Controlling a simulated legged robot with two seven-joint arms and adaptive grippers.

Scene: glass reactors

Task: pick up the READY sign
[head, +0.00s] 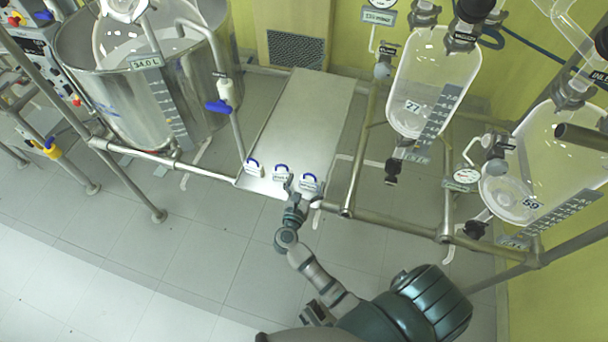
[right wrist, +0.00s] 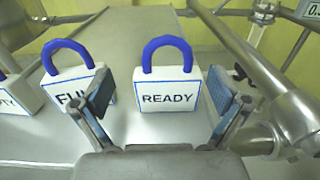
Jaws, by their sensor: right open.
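The READY sign, a white block with a blue arched handle, stands upright in the right wrist view (right wrist: 168,95). In the head view it is the rightmost of three signs (head: 310,183) at the near end of a metal shelf (head: 308,110). My right gripper (head: 301,191) is open at the shelf's near edge. In the right wrist view its two fingers (right wrist: 163,95) stand to the left and right of the READY sign, with visible gaps. The left finger partly hides the FULL sign (right wrist: 72,95). My left gripper is not in view.
A third sign (right wrist: 15,95) stands further left, cut off by the frame. A metal rail (head: 395,222) runs right of the shelf, below glass vessels (head: 432,75). A large steel tank (head: 95,65) stands at the left. The tiled floor (head: 150,250) in front is clear.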

